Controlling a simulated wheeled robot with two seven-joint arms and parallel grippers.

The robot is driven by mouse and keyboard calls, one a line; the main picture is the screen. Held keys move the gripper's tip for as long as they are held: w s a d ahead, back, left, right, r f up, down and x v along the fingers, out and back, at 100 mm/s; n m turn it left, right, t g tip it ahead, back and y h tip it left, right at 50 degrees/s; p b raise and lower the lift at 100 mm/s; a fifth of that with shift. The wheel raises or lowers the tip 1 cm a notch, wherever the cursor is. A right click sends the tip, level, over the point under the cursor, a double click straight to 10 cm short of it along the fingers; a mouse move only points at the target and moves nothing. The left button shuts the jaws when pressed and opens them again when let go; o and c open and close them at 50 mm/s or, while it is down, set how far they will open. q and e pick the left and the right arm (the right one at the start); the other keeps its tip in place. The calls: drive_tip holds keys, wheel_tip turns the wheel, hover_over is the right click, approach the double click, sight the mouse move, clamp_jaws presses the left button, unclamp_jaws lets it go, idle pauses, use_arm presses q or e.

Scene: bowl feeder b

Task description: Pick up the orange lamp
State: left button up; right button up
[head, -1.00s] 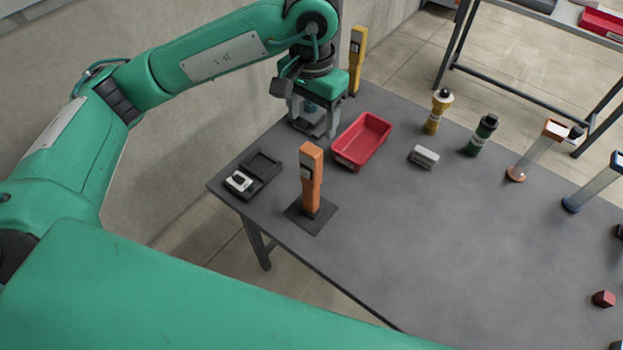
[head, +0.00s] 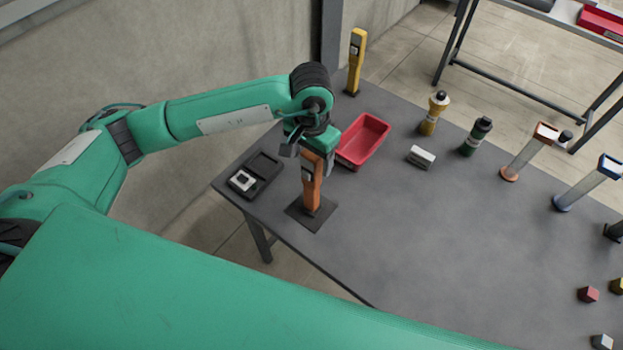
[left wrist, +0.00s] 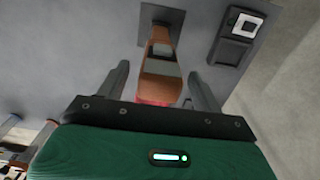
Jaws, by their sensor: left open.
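The orange lamp (head: 311,185) stands upright on a dark square mat (head: 297,214) near the table's left front edge. My left gripper comes down over the lamp's top in the head view, and the arm partly hides that top. In the left wrist view the lamp (left wrist: 161,75) lies between the two spread fingers of my left gripper (left wrist: 160,84). The fingers are open, one on each side of it, with gaps visible. My right gripper is not in view.
A red bin (head: 363,141) stands just behind the lamp. A dark tray (head: 255,176) with a small white item lies to its left. A yellow lamp (head: 355,62) stands at the back. The table's middle is clear.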

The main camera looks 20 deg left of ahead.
use_arm(q)
drive_tip(key=shift+f, duration=0.15)
clamp_jaws()
idle(0.4)
